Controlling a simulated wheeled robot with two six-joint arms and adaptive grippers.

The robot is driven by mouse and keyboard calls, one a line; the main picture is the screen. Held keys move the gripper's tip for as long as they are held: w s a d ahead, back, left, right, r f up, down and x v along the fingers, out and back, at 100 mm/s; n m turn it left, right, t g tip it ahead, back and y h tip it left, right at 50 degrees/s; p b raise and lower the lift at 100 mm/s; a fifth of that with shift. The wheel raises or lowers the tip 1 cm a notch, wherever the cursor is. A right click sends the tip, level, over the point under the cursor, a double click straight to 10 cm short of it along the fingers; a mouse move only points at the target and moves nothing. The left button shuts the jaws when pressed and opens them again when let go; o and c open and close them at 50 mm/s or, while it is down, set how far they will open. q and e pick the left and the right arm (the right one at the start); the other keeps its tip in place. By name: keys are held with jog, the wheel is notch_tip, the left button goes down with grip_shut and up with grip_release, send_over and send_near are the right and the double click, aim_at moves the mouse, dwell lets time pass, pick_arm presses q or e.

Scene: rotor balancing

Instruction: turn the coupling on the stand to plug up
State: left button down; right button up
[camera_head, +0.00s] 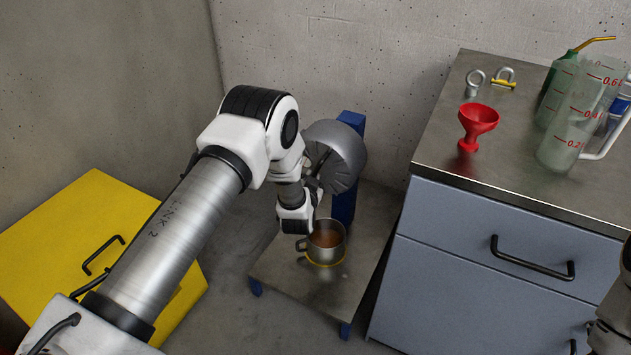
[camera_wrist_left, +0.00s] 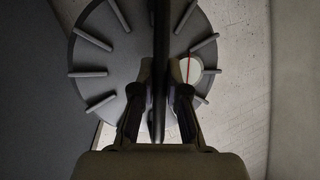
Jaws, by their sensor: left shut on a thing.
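The coupling (camera_head: 345,148) is a grey round body mounted on the blue post of the stand (camera_head: 345,203). In the left wrist view its round face (camera_wrist_left: 112,50) carries several radial ribs. A pale round spot with a red line (camera_wrist_left: 190,68), which may be the plug, lies right of centre and not at the top. My left gripper (camera_head: 314,183) is at the coupling's face. In the left wrist view the left gripper (camera_wrist_left: 160,98) is shut on a thin dark upright part of the coupling, seen edge-on. My right gripper is out of view.
A metal cup of brown liquid (camera_head: 327,238) stands on the stand's low plate (camera_head: 300,285), below my left wrist. A yellow cabinet (camera_head: 60,235) is at left. A grey-blue cabinet (camera_head: 460,290) at right carries a red funnel (camera_head: 478,122), measuring jugs (camera_head: 562,145) and eyebolts (camera_head: 475,82).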

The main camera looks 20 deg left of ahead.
pick_arm(q)
jog(key=m+t+y+b, duration=0.1)
jog(key=m, duration=0.1)
jog(key=shift+f+m+y, duration=0.15)
jog(key=shift+m+y, duration=0.15)
jog(key=shift+m, duration=0.1)
jog(key=m+t+y+b, duration=0.1)
jog(key=m, duration=0.2)
jog(key=m+t+b, duration=0.1)
jog(key=m+b, duration=0.1)
jog(key=m, duration=0.2)
jog(key=shift+t, duration=0.4)
jog(key=shift+m+t+b, duration=0.3)
jog(key=shift+m+t, duration=0.1)
jog(key=shift+m, duration=0.8)
jog(key=c, duration=1.2)
grip_release()
jog(key=shift+s, duration=0.1)
